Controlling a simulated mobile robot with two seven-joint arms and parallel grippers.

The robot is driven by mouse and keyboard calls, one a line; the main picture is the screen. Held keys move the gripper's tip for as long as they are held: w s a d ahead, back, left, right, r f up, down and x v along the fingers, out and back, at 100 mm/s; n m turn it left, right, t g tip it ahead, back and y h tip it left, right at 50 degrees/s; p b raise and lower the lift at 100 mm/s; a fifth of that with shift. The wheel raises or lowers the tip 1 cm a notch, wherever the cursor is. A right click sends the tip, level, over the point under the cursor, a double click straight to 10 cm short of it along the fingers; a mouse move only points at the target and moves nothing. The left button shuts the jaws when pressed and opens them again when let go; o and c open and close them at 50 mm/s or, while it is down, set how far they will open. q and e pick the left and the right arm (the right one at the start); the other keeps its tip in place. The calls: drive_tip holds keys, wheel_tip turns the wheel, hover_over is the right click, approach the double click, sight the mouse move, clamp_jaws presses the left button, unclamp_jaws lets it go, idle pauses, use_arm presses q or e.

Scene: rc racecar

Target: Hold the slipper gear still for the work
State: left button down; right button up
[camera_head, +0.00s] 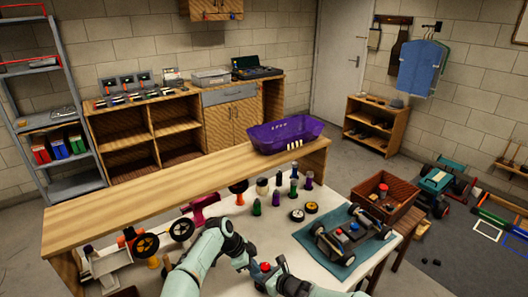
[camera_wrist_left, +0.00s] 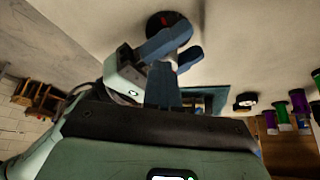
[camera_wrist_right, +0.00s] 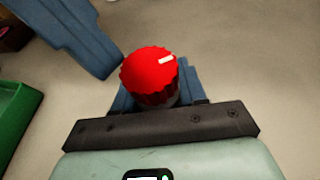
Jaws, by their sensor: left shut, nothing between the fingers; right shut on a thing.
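A red ridged round piece with a white mark (camera_wrist_right: 150,75), probably the slipper gear, stands between the fingers of my right gripper (camera_wrist_right: 157,98). Its red top also shows in the head view (camera_head: 265,266). My right gripper is shut on it, low over the white table. My left gripper (camera_head: 242,264) is shut and empty just left of it. In the left wrist view, blue fingers of the two grippers overlap in front of a dark round thing with a red spot (camera_wrist_left: 165,20); the exact contact is hidden. The racecar chassis (camera_head: 335,240) sits on a teal mat right of the grippers.
A wooden box (camera_head: 384,195) is at the table's far right. A purple basket (camera_head: 285,134) rests on the raised wooden shelf. A white stand with black wheels (camera_head: 130,258) is left.

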use_arm(q)
drive_tip(key=shift+d+r, duration=0.1)
drive_tip(key=shift+d, duration=0.45)
use_arm(e)
drive_tip(key=shift+s+a+r, duration=0.15)
drive_tip(key=shift+s+a, duration=0.05)
drive_tip(key=shift+a, duration=0.35)
use_arm(q)
drive_tip(key=shift+a, duration=0.15)
use_arm(e)
drive_tip(key=shift+w+d, duration=0.15)
drive_tip(key=shift+d, duration=0.2)
use_arm(q)
wheel_tip(320, 180, up, 6)
drive_tip(key=shift+a, duration=0.4)
use_arm(e)
drive_tip(key=o, duration=1.2)
